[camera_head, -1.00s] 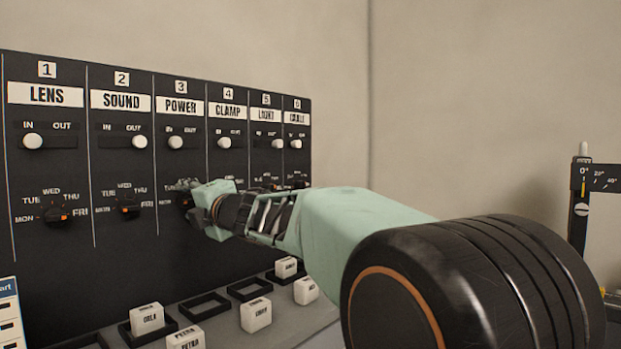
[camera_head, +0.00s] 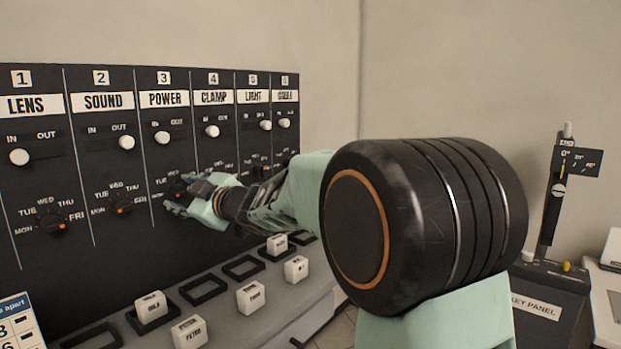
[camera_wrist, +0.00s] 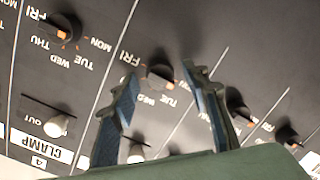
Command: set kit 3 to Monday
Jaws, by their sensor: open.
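The kit 3 column, labelled POWER (camera_head: 169,99), is on the black panel in the head view. Its day dial (camera_head: 177,187) is a dark knob, partly hidden by my gripper (camera_head: 178,196). In the wrist view, where the panel appears upside down, this dial (camera_wrist: 160,74) sits between the two open fingers of my gripper (camera_wrist: 160,78), with a gap visible on both sides. The kit 3 IN/OUT slider knob (camera_head: 163,137) is at IN.
Neighbouring dials for SOUND (camera_head: 122,204) and CLAMP (camera_wrist: 62,30) lie close on either side. Lettered blocks (camera_head: 250,297) and empty frames (camera_head: 204,289) fill the ledge below. A key panel box (camera_head: 545,300) stands at the right.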

